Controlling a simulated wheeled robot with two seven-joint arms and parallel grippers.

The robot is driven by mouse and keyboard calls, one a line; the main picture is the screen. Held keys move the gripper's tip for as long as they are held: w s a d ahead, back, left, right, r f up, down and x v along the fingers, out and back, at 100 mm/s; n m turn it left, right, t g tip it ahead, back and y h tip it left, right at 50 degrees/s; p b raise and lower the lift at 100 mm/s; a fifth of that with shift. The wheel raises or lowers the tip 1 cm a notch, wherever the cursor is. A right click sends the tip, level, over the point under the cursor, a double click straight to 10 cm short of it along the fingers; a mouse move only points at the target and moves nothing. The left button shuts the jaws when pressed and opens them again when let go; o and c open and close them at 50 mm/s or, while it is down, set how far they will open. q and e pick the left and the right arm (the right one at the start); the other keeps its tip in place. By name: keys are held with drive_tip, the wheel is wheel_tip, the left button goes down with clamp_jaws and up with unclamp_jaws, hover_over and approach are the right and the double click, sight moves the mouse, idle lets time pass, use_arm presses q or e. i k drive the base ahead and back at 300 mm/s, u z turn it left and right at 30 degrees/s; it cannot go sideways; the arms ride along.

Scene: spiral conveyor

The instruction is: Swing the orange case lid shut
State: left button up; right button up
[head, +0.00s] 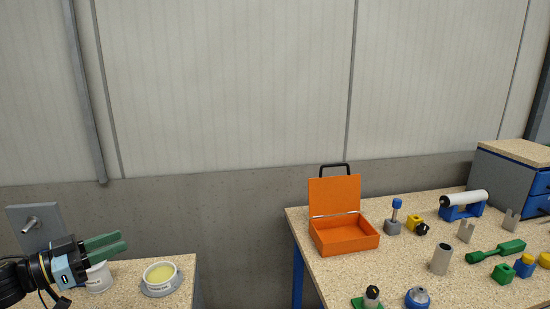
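The orange case (344,248) stands on the speckled bench at the centre right, near the bench's left edge. Its lid (334,196) is raised about upright at the back, with a dark handle (334,168) on its top edge. The inside of the case shows and looks empty. My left gripper (122,240) is at the far left, well apart from the case, with green fingers pointing right. The fingers overlap in this view, so their opening is unclear. My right gripper is out of view.
Right of the case stand a blue-knobbed grey block (393,226), a yellow block (414,222) and a white roller (464,200). A grey cylinder (441,259) and blue-grey dome (417,298) are nearer. A cup (160,274) stands on the left bench (186,267). A gap separates the benches.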

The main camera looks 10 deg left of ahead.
sight(339, 194)
drive_tip(key=z, duration=0.3)
drive_tip(key=i, duration=1.05)
drive_tip(key=z, duration=0.75)
